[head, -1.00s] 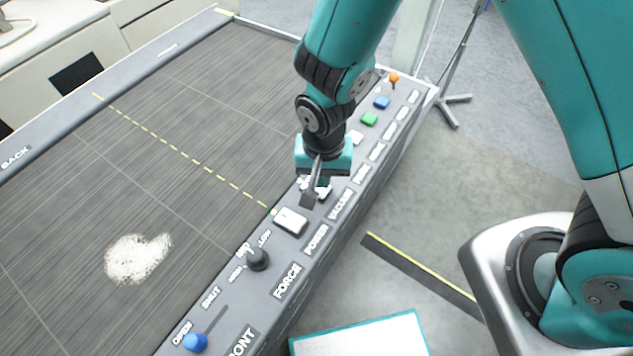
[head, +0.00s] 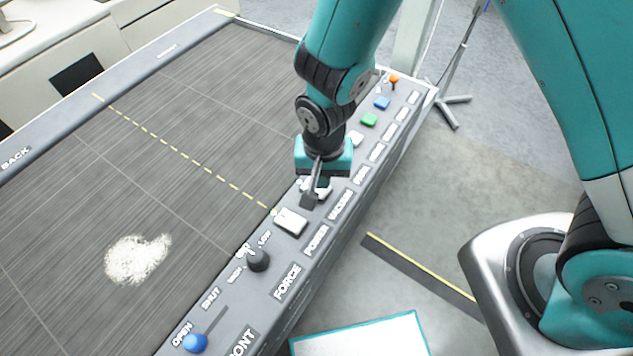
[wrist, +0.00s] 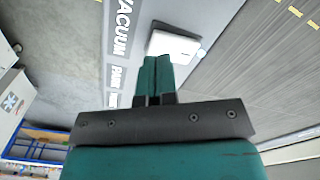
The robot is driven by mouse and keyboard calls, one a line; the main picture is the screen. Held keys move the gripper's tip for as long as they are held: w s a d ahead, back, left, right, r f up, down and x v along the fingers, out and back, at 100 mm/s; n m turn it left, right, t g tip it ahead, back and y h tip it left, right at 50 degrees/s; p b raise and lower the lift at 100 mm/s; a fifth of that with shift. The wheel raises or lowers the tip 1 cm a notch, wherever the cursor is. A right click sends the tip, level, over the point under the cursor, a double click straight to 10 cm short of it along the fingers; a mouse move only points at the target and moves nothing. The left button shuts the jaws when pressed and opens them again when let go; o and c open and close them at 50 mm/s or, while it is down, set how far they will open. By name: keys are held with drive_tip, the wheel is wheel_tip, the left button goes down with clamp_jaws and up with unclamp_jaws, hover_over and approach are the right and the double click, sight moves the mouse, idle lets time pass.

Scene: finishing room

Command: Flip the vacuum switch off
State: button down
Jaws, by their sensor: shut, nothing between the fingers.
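The vacuum switch (head: 324,192) is a white rocker on the front rail, beside the VACUUM label (head: 340,205). My gripper hides part of it in the head view. In the wrist view the white switch (wrist: 174,46) lies just beyond my fingertips, with the VACUUM label (wrist: 122,30) to its left. My gripper (head: 309,200) is shut and empty, pointing down over the switch area. Its closed fingers also show in the wrist view (wrist: 156,62). I cannot tell whether the fingertips touch the switch, or which way the rocker is tilted.
The white power switch (head: 290,222) with a green light is close by on the near side. A black force knob (head: 258,260) and a blue lever knob (head: 195,343) follow. Green (head: 369,119), blue (head: 382,103) and orange (head: 394,79) controls lie farther up. White powder (head: 138,258) lies on the table.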

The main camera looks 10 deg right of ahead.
drive_tip(key=shift+f+b, duration=1)
drive_tip(key=shift+f, duration=0.35)
idle(1.1)
drive_tip(key=shift+r, duration=0.1)
wheel_tip(320, 180, up, 7)
drive_tip(key=p, duration=0.5)
drive_tip(key=shift+p, duration=0.4)
